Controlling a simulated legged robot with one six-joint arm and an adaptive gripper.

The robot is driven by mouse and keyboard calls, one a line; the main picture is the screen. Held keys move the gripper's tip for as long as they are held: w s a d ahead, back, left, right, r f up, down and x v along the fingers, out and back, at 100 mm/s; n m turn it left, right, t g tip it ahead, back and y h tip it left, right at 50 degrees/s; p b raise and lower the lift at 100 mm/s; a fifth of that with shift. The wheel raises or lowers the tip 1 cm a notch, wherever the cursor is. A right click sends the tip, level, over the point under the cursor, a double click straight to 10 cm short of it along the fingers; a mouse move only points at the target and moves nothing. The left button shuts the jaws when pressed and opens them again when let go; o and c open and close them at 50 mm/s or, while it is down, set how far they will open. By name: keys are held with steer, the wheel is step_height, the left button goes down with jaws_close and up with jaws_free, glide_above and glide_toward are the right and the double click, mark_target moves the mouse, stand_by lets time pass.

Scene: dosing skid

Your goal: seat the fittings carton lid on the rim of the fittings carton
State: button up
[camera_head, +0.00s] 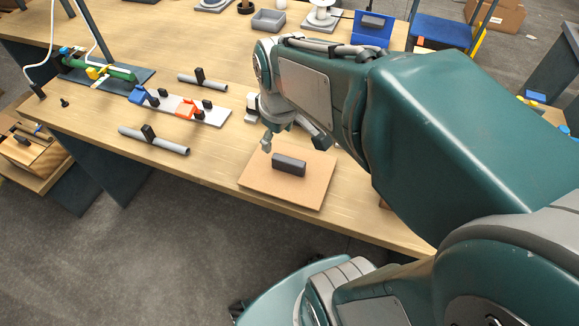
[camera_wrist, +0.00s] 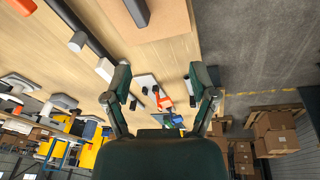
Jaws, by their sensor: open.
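The fittings carton lid is a flat tan square (camera_head: 258,186) with a dark grey block handle (camera_head: 289,165) on top. It lies on the wooden bench near the front edge. In the wrist view the lid (camera_wrist: 172,18) and handle (camera_wrist: 137,12) are partly cut off at the top. My gripper (camera_head: 293,143) is open and empty, apart from the handle and near the lid's far side. Its two spread fingers (camera_wrist: 160,88) show in the wrist view. An open tan box (camera_head: 38,160) with small parts inside, apparently the fittings carton, stands lower at the far left.
Grey pipe pieces with black clips (camera_head: 160,142) and a pale plate with blue and orange parts (camera_head: 215,115) lie left of the lid. A green pipe assembly (camera_head: 110,70) is farther left. A grey tray (camera_head: 268,21) stands behind. Bare bench separates the lid from the pipes.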

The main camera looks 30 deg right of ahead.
mark_target(288, 159)
steer(key=w+d+f+n, duration=0.1)
steer(key=f, duration=0.5)
steer(key=w+d+f+n+g, duration=0.1)
steer(key=w+d+f, duration=0.1)
steer(key=f, duration=0.3)
steer(key=w+d+f+n+g, duration=0.1)
steer(key=w+d+f, duration=0.1)
steer(key=f, duration=0.4)
steer(key=shift+d+f, duration=0.15)
steer(key=shift+f, duration=0.15)
jaws_close()
